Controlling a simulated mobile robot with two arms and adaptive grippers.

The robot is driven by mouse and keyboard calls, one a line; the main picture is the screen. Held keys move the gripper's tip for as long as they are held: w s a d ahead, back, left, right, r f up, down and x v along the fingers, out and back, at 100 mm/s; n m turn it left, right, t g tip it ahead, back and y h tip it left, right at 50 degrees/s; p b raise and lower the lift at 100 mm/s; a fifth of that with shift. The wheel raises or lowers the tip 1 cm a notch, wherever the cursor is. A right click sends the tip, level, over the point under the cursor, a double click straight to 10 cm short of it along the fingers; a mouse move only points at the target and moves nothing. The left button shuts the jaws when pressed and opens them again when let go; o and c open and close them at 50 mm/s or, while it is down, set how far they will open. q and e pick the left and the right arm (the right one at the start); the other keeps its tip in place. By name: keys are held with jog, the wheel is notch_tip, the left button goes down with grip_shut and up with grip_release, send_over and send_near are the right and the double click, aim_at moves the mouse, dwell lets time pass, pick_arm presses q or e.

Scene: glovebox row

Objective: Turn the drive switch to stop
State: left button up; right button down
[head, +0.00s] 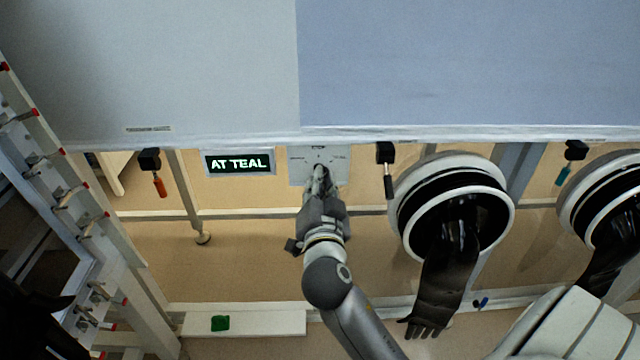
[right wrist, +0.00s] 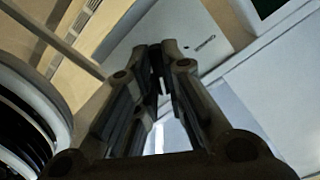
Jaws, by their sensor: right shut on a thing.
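The drive switch's pale panel (head: 299,175) hangs under the front edge of the white housing, with small markings that I cannot read. My right gripper (head: 320,176) reaches up to the panel and is shut on the switch's dark knob, which it mostly covers. In the right wrist view the fingers (right wrist: 165,62) close together in front of the pale panel (right wrist: 190,27). Which way the knob points is hidden. My left gripper is not clearly in view.
An orange-handled lever (head: 160,186), a black-handled lever (head: 388,184) and a teal-handled one (head: 563,175) hang along the edge. A glove port (head: 409,222) with a dangling black glove (head: 447,278) is close on the right.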

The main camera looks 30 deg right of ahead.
pick_arm(q)
jog(key=shift+r, duration=0.1)
pick_arm(e)
jog(key=shift+n, duration=0.3)
jog(key=c, duration=1.5)
grip_release()
pick_arm(q)
jog(key=shift+r, duration=0.25)
pick_arm(e)
jog(key=shift+v, duration=3.75)
